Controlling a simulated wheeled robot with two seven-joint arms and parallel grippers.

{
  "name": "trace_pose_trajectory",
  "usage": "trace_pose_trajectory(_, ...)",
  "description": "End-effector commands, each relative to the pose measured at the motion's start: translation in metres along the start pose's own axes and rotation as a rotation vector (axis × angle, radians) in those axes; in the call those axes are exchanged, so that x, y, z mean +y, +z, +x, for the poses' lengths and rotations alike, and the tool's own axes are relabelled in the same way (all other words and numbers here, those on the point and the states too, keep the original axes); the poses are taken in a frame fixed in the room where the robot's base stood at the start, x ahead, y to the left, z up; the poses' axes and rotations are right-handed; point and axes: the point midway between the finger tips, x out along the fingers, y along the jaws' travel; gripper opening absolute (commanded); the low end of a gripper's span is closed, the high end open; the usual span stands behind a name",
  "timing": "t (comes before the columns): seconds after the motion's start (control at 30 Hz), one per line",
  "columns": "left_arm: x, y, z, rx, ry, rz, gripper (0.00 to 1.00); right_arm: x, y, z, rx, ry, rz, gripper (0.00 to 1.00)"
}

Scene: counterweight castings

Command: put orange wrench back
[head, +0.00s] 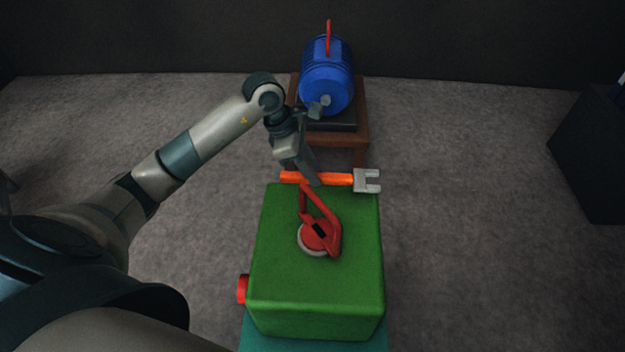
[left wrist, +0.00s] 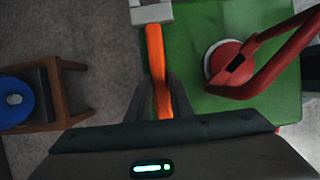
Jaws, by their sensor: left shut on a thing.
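The orange wrench (head: 335,179) has an orange handle and a grey open jaw that points right in the head view. My left gripper (head: 316,182) is shut on the handle, near its middle. The wrench lies level at the far edge of the green casting (head: 275,290); I cannot tell whether it touches the casting. In the left wrist view the orange handle (left wrist: 156,62) runs between the two fingers (left wrist: 160,100), with the grey jaw at the top. My right gripper is in neither view.
A red handle on a round base (head: 320,236) stands on top of the green casting, close to my left gripper. A blue motor-like casting (head: 327,75) with a red upright handle sits on a brown wooden stand (head: 355,130) behind. A dark box (head: 595,150) stands at right. Grey floor lies between.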

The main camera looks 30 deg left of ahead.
Motion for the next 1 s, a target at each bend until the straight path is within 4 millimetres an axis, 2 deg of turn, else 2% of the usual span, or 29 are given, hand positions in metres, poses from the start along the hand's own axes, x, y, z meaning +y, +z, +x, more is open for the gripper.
trace_pose_trajectory(0.27,0.000,-0.001,0.002,-0.001,0.000,-0.001,0.00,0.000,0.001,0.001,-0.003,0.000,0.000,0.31)
trace_pose_trajectory(0.6,0.000,-0.014,0.033,0.000,0.000,-0.001,0.00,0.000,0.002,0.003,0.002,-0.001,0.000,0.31)
trace_pose_trajectory(1.0,0.000,-0.015,0.035,-0.001,0.001,0.001,0.00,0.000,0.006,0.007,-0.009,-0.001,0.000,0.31)
